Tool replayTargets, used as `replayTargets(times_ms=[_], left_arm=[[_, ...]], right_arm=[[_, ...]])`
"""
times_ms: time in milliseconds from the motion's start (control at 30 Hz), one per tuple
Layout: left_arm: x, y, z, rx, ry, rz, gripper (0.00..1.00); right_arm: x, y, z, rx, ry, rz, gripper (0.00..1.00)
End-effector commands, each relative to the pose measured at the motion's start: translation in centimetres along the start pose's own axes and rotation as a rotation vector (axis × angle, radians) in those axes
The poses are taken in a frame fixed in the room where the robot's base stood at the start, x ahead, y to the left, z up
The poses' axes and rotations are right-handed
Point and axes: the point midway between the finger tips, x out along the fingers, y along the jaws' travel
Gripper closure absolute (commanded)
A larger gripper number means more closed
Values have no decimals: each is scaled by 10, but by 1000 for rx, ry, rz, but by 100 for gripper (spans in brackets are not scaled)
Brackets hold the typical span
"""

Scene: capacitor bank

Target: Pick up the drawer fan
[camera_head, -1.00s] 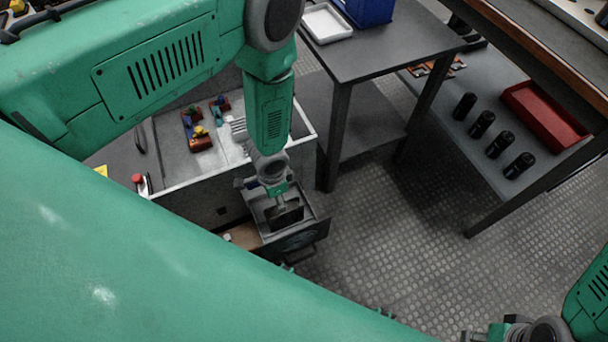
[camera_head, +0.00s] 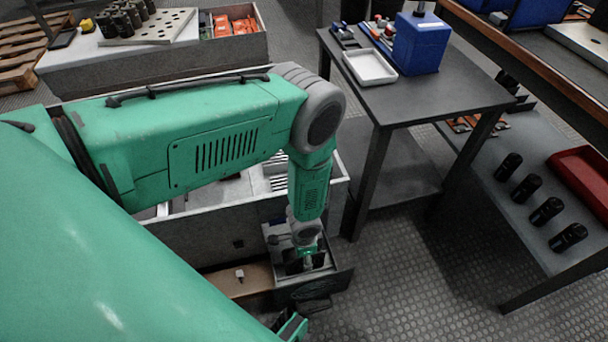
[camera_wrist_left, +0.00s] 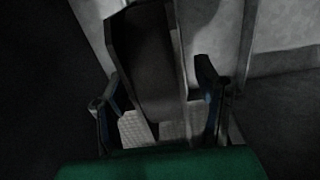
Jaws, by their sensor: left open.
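My left gripper (camera_head: 306,264) reaches down into an open drawer (camera_head: 318,285) at the front of the grey cabinet. A dark, flat, upright piece, probably the drawer fan (camera_wrist_left: 150,60), stands in the drawer; the head view shows it only as a small dark shape beside the gripper. In the left wrist view, my left gripper (camera_wrist_left: 163,105) is open, with one finger on each side of the dark piece's lower part. I cannot tell whether either finger touches it. The wrist view is very dark.
A small light block (camera_head: 239,275) lies on a brown surface left of the drawer. A dark table (camera_head: 395,105) with a white tray (camera_head: 370,67) and a blue bin (camera_head: 420,42) stands behind to the right. A lower bench (camera_head: 515,215) holds several black cylinders. Floor between is clear.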

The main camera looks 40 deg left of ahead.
Motion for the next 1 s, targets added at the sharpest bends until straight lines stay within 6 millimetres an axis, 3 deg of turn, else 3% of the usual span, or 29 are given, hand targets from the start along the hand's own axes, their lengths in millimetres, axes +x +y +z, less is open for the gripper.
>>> replayTargets(times_ms=[33, 100, 333, 367, 500, 533, 833, 1000], left_arm=[[13, 0, 1, -1, 0, 0, 43], [20, 0, 1, 0, 0, 0, 43], [19, 0, 0, 1, 1, -1, 43], [19, 0, 0, 1, 1, -1, 47], [19, 0, 0, 1, 1, -1, 96], [19, 0, 0, 1, 1, -1, 100], [16, 0, 0, 1, 1, -1, 100], [-10, -1, -1, 0, 1, -2, 100]], right_arm=[[8, 0, 1, 0, 0, 0, 61], [12, 0, 1, 0, 0, 0, 61], [10, 0, 0, 0, 0, 0, 61], [10, 0, 0, 0, 0, 0, 61], [10, 0, 0, 0, 0, 0, 61], [10, 0, 0, 0, 0, 0, 61], [8, 0, 0, 0, 0, 0, 61], [-5, 0, 0, 0, 0, 0, 61]])
